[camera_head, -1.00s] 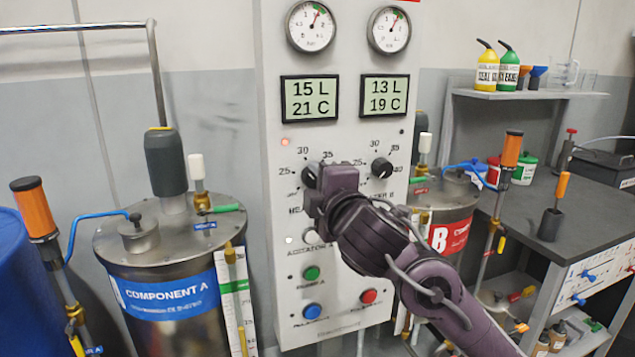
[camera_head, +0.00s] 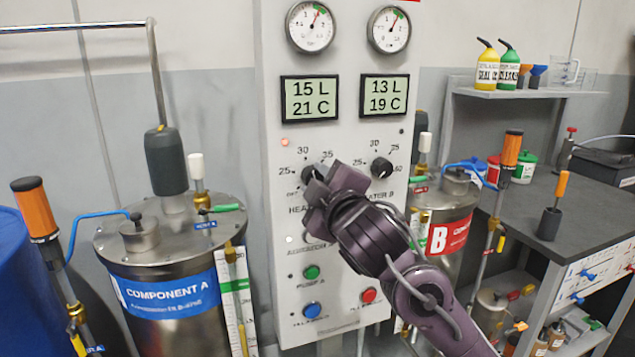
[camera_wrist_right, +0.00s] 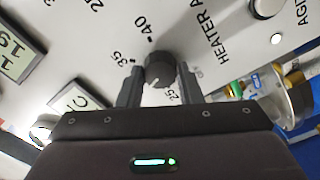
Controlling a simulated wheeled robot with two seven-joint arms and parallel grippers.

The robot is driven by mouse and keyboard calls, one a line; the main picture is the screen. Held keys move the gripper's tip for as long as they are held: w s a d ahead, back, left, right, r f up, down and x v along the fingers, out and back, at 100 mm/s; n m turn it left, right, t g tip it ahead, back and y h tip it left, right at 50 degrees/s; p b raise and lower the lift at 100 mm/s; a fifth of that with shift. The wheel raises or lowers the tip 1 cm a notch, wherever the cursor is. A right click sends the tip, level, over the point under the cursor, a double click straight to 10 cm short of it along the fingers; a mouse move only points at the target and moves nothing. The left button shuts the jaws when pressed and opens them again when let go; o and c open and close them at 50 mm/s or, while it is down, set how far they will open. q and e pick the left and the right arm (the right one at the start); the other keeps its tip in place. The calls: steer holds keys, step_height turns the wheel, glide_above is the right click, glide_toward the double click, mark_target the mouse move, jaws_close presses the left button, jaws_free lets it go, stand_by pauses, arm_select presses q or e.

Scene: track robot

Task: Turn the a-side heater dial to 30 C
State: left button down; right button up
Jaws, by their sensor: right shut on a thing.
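The A-side heater dial (camera_head: 309,173) is a black knob on the pale control panel (camera_head: 345,235), partly hidden by my right gripper in the head view. My right gripper (camera_head: 318,184) is shut on it. In the wrist view, the two fingers (camera_wrist_right: 160,82) sit on either side of the dial (camera_wrist_right: 159,68). A pale mark shows on the dial's lower part there, between the 35 and 25 sides. The 30 label is hidden there but shows above the dial in the head view. The A display (camera_head: 310,98) reads 15 L, 21 C. My left gripper is not in view.
The heater B dial (camera_head: 381,167) is close to the right of my gripper. A green button (camera_head: 311,272), a blue button (camera_head: 312,310) and a red button (camera_head: 369,295) are below. The Component A tank (camera_head: 170,270) stands left, the B tank (camera_head: 447,215) right.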

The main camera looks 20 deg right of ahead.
steer(key=shift+f, duration=0.1)
steer(key=o, duration=0.9)
steer(key=shift+o, duration=0.3)
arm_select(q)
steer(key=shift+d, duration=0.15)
arm_select(e)
steer(key=s, duration=0.7)
steer(key=shift+s+d, duration=0.15)
steer(key=shift+s, duration=0.25)
